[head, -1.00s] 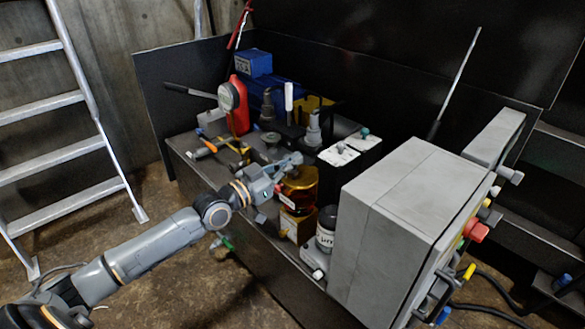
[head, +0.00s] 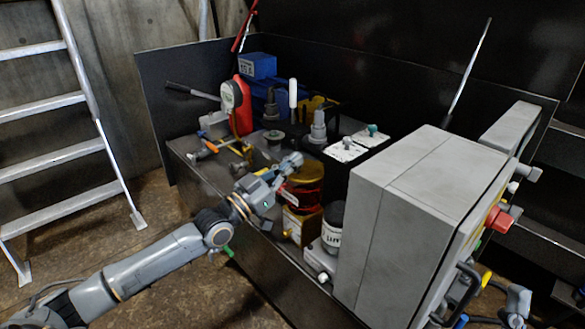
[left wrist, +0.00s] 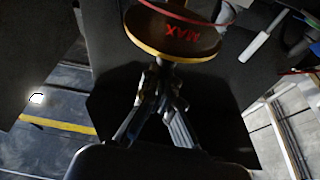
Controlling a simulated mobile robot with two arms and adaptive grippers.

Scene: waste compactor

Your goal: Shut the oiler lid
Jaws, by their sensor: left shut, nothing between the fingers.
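The oiler (head: 305,193) is an amber, see-through cup with a red band, on a brass block at the front edge of the dark machine top. A grey jointed part at the lower right, partly behind the grey box, may be my right gripper (head: 516,303).
A red bottle with a gauge (head: 236,98), a blue box (head: 257,65) and a white-topped block (head: 346,149) stand behind. A ladder (head: 85,130) is at left.

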